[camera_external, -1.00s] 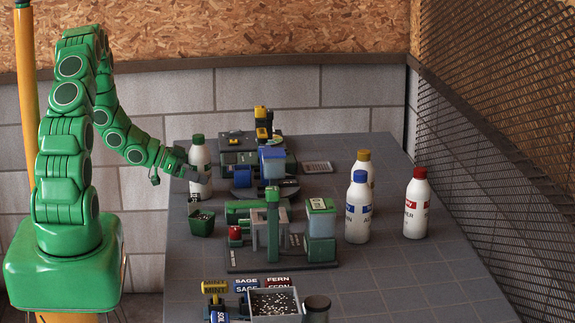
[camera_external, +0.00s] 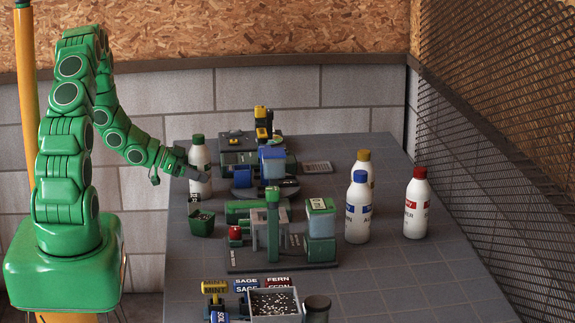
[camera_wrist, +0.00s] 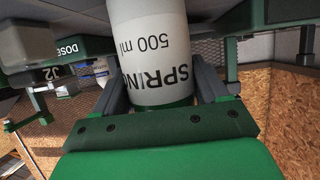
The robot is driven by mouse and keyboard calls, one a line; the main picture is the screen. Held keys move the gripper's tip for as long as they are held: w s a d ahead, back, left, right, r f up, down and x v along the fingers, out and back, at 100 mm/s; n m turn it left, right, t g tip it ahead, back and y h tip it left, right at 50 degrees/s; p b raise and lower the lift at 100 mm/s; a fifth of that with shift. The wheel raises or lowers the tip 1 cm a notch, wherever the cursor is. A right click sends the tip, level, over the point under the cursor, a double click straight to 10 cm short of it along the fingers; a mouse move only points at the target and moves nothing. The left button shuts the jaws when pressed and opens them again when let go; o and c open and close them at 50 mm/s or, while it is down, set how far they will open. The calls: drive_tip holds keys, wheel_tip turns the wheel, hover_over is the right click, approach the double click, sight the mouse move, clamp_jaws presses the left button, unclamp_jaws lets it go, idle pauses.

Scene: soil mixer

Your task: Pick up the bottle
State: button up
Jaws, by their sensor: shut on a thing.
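A white bottle with a green cap (camera_external: 199,157) stands upright near the far left edge of the table (camera_external: 400,285). My gripper (camera_external: 192,172) is at the bottle's left side, with its fingers around the body. In the wrist view, the bottle (camera_wrist: 150,45) reads "SPRING 500 ml" and sits between the two fingers of my gripper (camera_wrist: 165,90), which is shut on it. The bottle's base is partly hidden in the outside view, so I cannot tell whether it touches the table.
A small green pot (camera_external: 201,224) stands just in front of the bottle. A green machine (camera_external: 240,157) is close to its right. Bottles with blue (camera_external: 358,210), yellow (camera_external: 364,165) and red caps (camera_external: 416,205) stand farther right. A tray of soil (camera_external: 273,302) is at the front.

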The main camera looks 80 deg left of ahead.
sight(199, 160)
drive_tip(key=shift+r, duration=0.15)
drive_tip(key=shift+r, duration=1.55)
drive_tip(key=s+d+r, duration=0.8)
drive_tip(key=d+r, duration=0.1)
drive_tip(key=d, duration=0.2)
drive_tip(key=shift+s+r, duration=0.15)
drive_tip(key=shift+r, duration=0.2)
drive_tip(key=shift+d, duration=0.15)
drive_tip(key=shift+r, duration=0.1)
